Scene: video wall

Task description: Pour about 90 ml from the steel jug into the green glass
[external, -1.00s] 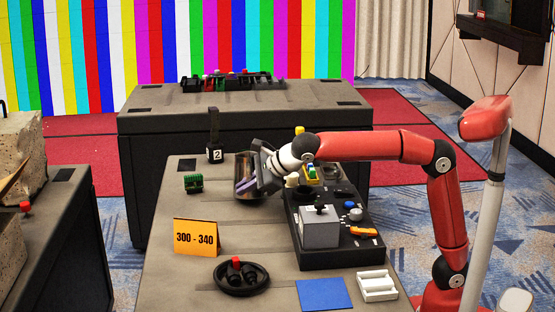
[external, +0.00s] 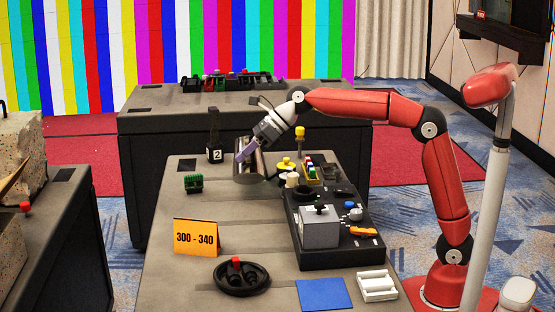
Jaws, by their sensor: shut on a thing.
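The steel jug (external: 259,164) is a shiny grey metal vessel towards the far end of the near table. My gripper (external: 246,152) reaches down to it from the upper right, and its purple-grey fingers are shut on the jug. The fingers cover part of the jug. I cannot tell whether its base touches the table, nor see any liquid. I cannot make out a green glass; the small green block (external: 193,183) to the left looks like a terminal part, not a glass.
A black stand marked 2 (external: 214,154) is close left of the jug. A black control panel (external: 335,250), yellow knobs (external: 286,164) and a coloured-button box (external: 311,172) lie to the right. An orange sign (external: 196,237) and a black dish (external: 241,290) stand nearer.

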